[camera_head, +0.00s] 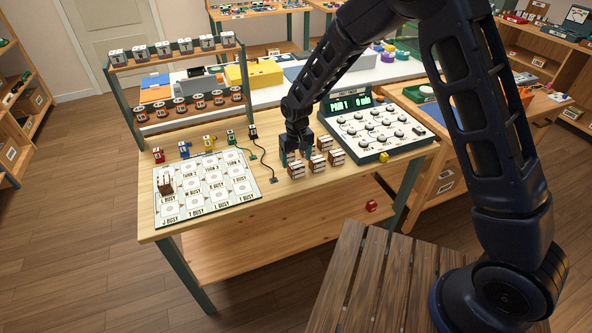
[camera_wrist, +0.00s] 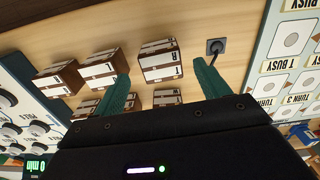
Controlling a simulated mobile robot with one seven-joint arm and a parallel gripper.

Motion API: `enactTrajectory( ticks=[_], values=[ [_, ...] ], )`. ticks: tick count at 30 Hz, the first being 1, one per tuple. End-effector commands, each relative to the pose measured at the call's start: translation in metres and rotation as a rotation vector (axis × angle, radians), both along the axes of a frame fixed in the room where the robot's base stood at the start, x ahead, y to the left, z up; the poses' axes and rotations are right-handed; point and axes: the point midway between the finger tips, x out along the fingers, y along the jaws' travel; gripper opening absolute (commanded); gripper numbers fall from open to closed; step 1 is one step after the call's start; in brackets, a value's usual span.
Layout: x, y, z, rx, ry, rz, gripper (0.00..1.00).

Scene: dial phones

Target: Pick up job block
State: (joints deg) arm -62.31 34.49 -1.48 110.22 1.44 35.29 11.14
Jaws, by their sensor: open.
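Several small brown-and-white blocks (camera_head: 317,163) stand in a cluster on the wooden table; which one is the job block I cannot tell. My gripper (camera_head: 296,158) is over the left side of this cluster, pointing down and empty. In the wrist view its two green fingers (camera_wrist: 165,85) are spread apart. One labelled block (camera_wrist: 161,62) lies in line with the gap between them, beyond the fingertips. Two more blocks stand to its left, one nearer (camera_wrist: 102,69) and one farther (camera_wrist: 59,79). Others are partly hidden behind my gripper's body.
A white card board (camera_head: 205,190) with printed squares lies left of the cluster, with one brown-and-white block (camera_head: 165,183) on it. A dial console (camera_head: 377,128) stands to the right. A rack (camera_head: 178,80) and coloured plugs with a black cord (camera_head: 262,160) are behind.

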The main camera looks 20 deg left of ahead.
Motion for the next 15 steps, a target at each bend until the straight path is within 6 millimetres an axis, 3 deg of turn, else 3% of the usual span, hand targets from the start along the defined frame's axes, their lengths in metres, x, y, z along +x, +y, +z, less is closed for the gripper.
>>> enactTrajectory(
  ticks=[9, 15],
  values=[
    [-0.002, 0.001, -0.041, -0.001, 0.002, 0.001, 0.75],
    [-0.002, 0.002, -0.047, 0.002, 0.001, 0.001, 0.75]
  ],
)
